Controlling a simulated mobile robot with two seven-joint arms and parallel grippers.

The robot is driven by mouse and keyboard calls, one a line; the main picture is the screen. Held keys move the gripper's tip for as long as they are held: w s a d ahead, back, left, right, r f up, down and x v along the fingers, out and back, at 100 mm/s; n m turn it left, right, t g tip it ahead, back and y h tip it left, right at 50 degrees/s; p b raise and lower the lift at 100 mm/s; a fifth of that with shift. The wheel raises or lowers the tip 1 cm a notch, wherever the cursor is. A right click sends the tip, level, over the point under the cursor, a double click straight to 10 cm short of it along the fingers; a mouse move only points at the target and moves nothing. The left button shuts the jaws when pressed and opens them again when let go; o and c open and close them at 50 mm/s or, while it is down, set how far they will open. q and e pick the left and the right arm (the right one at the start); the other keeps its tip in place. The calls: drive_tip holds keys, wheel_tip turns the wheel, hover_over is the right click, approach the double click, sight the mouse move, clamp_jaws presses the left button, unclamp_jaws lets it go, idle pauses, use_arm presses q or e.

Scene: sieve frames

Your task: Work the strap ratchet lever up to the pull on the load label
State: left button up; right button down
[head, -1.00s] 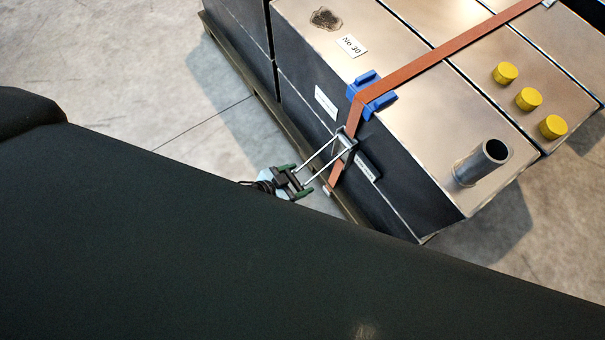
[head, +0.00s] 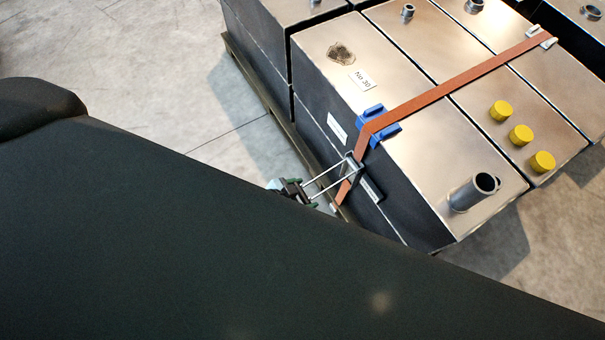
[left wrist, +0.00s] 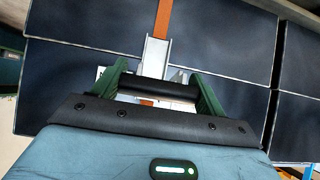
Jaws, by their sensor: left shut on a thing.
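The orange strap (head: 455,88) runs over the battery-like load (head: 395,75) and down its side past a blue corner protector (head: 378,127). The metal ratchet (head: 351,166) sits on the strap at the load's side. Its two-rod lever (head: 325,180) sticks out from the side toward my left gripper (head: 292,189). In the left wrist view, my left gripper's green fingers (left wrist: 158,90) are shut on the lever's black handle (left wrist: 150,86), with the ratchet (left wrist: 155,57) beyond. White labels are on the side, above (head: 337,127) and below (head: 371,190); their writing is unreadable. My right gripper is out of view.
My own dark arm covers the lower left of the head view. Yellow caps (head: 521,135) and a grey pipe stub (head: 475,192) stand on the load's top. A wooden pallet (head: 262,85) edges the load. Bare floor (head: 150,75) lies to the left.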

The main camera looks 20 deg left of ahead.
use_arm(q)
drive_tip(key=shift+s+a+f, duration=0.3)
drive_tip(key=shift+a, duration=0.05)
drive_tip(key=o, duration=1.2)
drive_tip(key=shift+o, duration=0.9)
drive_tip(key=shift+r, duration=0.1)
drive_tip(key=shift+w+d+r, duration=0.1)
drive_tip(key=shift+d, duration=0.05)
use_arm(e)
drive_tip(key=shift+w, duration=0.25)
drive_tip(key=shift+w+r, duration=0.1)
use_arm(q)
drive_tip(key=shift+r, duration=0.2)
drive_tip(key=p+v, duration=0.3)
drive_tip(key=v, duration=0.4)
drive_tip(key=shift+s, duration=0.25)
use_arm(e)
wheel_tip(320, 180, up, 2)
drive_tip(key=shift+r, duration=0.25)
